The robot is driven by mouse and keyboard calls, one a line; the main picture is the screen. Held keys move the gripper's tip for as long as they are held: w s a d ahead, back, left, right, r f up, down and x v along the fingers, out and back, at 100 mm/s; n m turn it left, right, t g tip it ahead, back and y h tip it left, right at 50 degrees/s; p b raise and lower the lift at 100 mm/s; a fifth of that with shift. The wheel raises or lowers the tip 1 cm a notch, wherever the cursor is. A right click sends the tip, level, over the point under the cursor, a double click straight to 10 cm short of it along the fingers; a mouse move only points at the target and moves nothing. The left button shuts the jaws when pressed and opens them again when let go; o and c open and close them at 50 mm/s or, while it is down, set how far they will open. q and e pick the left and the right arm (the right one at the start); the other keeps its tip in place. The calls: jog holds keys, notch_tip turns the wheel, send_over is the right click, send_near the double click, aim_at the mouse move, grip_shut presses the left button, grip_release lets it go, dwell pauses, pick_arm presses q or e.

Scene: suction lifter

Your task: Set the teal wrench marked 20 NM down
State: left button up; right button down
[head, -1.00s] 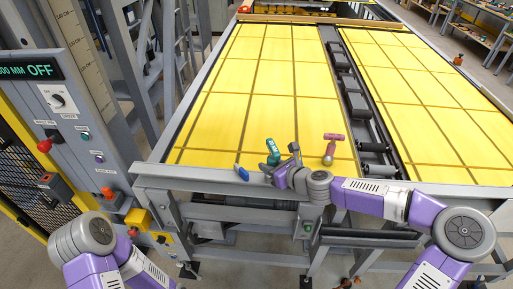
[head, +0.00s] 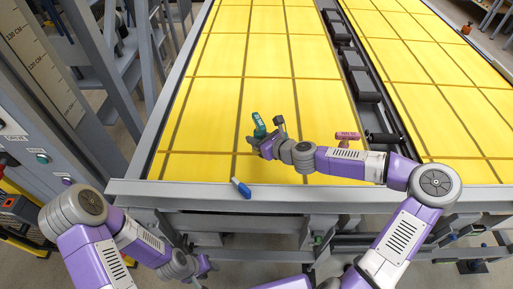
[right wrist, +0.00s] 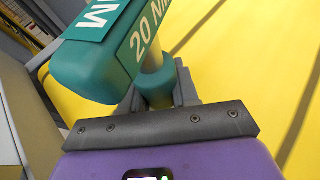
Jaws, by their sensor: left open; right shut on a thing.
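The teal wrench (head: 259,124) has a thick teal head and a thin shaft. The right wrist view shows the 20 NM mark on its head (right wrist: 150,38). I cannot tell whether the wrench's lower end touches the table. My left gripper (head: 207,265) is open and empty, low in front of the table's grey front edge.
A blue and white object (head: 240,188) lies at the front rail (head: 320,196). A dark roller track (head: 365,90) splits the yellow surface. The yellow area beyond the wrench is clear.

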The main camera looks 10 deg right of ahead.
notch_tip(320, 180, down, 4)
jog(key=shift+f+b, duration=0.2)
jog(key=shift+b, duration=0.25)
jog(key=shift+w, duration=0.1)
jog(key=c, duration=0.8)
grip_release()
jog(key=shift+f, duration=0.1)
jog(key=shift+c, duration=0.2)
jog(key=shift+r, duration=0.2)
jog(key=shift+s+d+r, duration=0.1)
jog(key=shift+s+d, duration=0.1)
jog(key=shift+s, duration=0.05)
jog(key=p+v, duration=0.2)
jog(key=v, duration=0.9)
jog(key=shift+s, duration=0.2)
